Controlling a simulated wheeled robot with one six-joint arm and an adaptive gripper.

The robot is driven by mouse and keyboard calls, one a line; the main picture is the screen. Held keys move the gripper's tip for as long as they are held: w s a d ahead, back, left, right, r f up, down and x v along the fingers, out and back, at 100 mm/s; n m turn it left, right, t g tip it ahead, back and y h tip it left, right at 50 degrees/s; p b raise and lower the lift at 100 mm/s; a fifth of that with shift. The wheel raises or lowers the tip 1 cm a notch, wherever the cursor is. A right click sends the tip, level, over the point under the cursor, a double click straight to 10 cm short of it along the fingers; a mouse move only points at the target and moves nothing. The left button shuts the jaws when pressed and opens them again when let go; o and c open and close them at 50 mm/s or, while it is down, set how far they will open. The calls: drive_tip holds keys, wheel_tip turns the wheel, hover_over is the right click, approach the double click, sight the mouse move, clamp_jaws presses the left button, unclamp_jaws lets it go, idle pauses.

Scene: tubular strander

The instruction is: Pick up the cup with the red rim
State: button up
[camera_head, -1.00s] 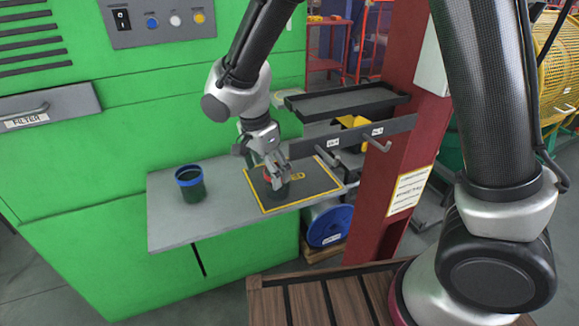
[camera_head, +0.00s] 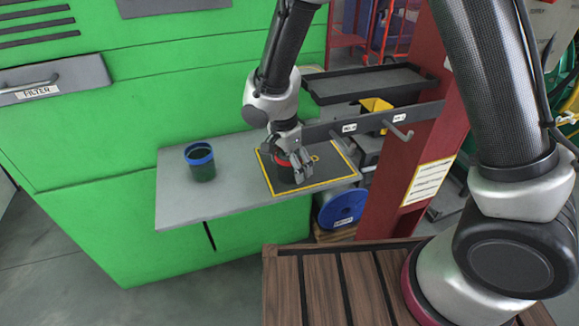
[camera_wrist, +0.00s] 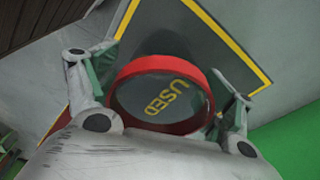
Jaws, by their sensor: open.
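The cup with the red rim (camera_head: 281,162) stands on a dark mat with a yellow border (camera_head: 326,176), on the grey shelf. In the head view, my gripper (camera_head: 297,168) is down at this cup and hides part of it. In the wrist view, the red rim (camera_wrist: 160,62) is between the two spread fingers of my gripper (camera_wrist: 163,92), one on each side. The fingers are open; I cannot tell whether either touches the cup. The yellow word USED shows inside the rim.
A cup with a blue rim (camera_head: 200,163) stands to the left on the grey shelf (camera_head: 185,207). Behind my gripper are a rail with hooks (camera_head: 398,128) and a black tray (camera_head: 365,82). A red post (camera_head: 440,120) rises to the right. The shelf's front left is clear.

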drive_tip(key=shift+c, duration=0.5)
drive_tip(key=c, duration=1)
drive_tip(key=shift+r, duration=0.15)
